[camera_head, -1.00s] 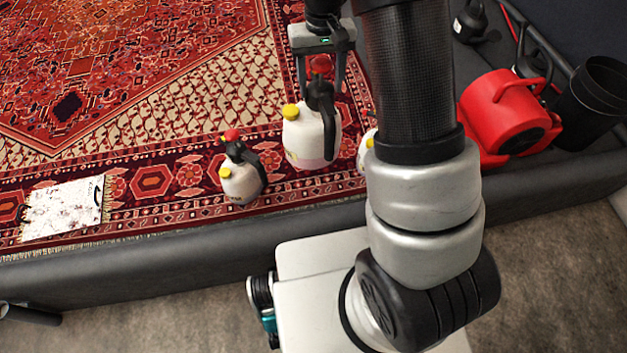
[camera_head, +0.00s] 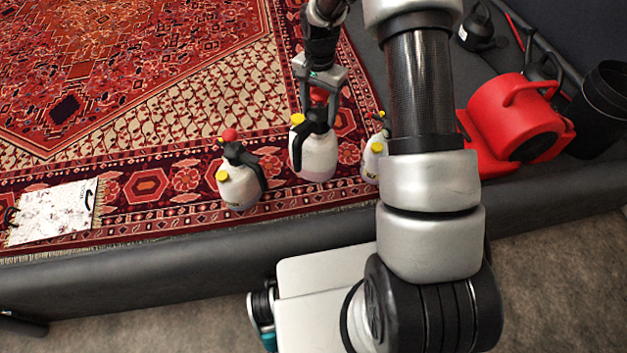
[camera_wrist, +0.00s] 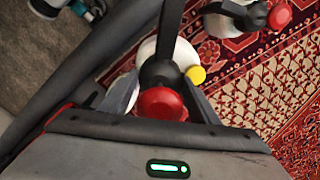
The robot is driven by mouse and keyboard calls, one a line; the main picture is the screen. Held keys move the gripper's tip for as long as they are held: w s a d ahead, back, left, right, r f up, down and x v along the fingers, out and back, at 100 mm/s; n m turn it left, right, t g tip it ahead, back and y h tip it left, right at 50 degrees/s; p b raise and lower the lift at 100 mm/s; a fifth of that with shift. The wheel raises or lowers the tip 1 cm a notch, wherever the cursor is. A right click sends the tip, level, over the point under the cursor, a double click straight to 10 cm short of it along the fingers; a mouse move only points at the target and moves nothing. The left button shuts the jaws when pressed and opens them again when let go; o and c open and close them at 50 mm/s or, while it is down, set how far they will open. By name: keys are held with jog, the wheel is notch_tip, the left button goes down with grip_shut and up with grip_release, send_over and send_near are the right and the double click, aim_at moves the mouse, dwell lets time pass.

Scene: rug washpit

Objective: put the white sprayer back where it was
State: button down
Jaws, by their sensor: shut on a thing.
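My gripper (camera_head: 319,88) is shut on the top of a white sprayer (camera_head: 315,158) with a black handle, a red knob and a yellow cap. It is upright over the patterned rug near the pit's front wall; I cannot tell whether its base touches the rug. In the wrist view the held sprayer's red knob (camera_wrist: 161,104) sits between the fingers. A second white sprayer (camera_head: 238,187) stands on the rug to the left. A third sprayer (camera_head: 373,160) stands to the right, partly hidden by my arm.
The red rug (camera_head: 150,95) covers most of the pit floor. A white stained sheet (camera_head: 52,213) lies at the left. A red blower (camera_head: 518,122) and a black bin (camera_head: 597,112) are at the right. The dark pit wall (camera_head: 190,250) runs along the front.

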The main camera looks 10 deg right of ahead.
jog(key=w+f+m, duration=0.1)
jog(key=m, duration=0.1)
jog(key=w+f+m, duration=0.1)
jog(key=f+m, duration=0.1)
jog(key=w+f+m, duration=0.1)
jog(key=m, duration=0.1)
jog(key=shift+w+a+f+m, duration=0.2)
jog(key=shift+f+m, duration=0.1)
jog(key=shift+f, duration=0.1)
jog(key=shift+w+f+m, duration=0.55)
jog(key=shift+f+m, duration=0.05)
jog(key=shift+m, duration=0.5)
notch_tip(320, 180, down, 10)
jog(key=b, duration=0.2)
jog(key=shift+w, duration=0.1)
jog(key=shift+f+b, duration=0.15)
jog(key=shift+b, duration=0.15)
jog(key=c, duration=0.7)
grip_release()
jog(key=shift+o, duration=0.2)
